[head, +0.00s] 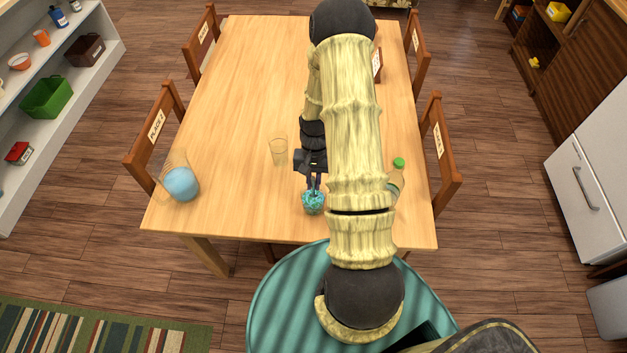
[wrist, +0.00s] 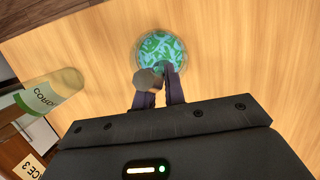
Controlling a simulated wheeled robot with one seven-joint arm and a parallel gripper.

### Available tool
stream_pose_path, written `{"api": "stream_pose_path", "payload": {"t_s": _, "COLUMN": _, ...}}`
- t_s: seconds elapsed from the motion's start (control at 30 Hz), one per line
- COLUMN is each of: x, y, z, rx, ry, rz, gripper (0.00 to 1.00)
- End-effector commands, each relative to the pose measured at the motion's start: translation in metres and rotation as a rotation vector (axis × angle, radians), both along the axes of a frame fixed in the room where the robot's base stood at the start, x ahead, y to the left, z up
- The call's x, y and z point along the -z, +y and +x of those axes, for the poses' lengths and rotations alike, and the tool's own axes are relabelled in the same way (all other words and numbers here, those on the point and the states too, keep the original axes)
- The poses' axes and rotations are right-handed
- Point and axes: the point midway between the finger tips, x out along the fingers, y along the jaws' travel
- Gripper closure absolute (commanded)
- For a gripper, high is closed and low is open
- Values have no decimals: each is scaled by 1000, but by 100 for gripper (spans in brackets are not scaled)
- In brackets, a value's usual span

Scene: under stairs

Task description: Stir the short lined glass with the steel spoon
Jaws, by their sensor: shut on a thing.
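My gripper (head: 314,186) points down over a round teal-and-green patterned vessel (head: 313,203) near the table's front edge. In the wrist view this vessel (wrist: 160,46) lies just beyond my fingertips (wrist: 165,76), and a clear rim seems to circle the pattern. A grey rounded piece (wrist: 148,80), likely an end of the steel spoon, shows at my fingers, which are shut on it. The rest of the spoon is hidden, and I cannot tell whether it is inside the vessel. A clear glass (head: 279,151) stands left of my gripper. I cannot tell which vessel is the lined one.
A clear container with a blue ball-like thing (head: 181,184) is at the table's left. Chairs line both sides. The table's left middle (head: 225,100) is clear.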

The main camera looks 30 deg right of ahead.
Motion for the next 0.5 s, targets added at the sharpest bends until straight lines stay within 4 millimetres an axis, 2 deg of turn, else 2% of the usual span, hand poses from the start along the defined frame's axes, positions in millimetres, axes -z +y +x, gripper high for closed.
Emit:
{"api": "stream_pose_path", "payload": {"t_s": 0.17, "x": 8, "y": -1, "z": 1, "rx": 0, "ry": 0, "rz": 0, "gripper": 100}}
{"api": "stream_pose_path", "payload": {"t_s": 0.5, "x": 9, "y": -1, "z": 1, "rx": 0, "ry": 0, "rz": 0, "gripper": 100}}
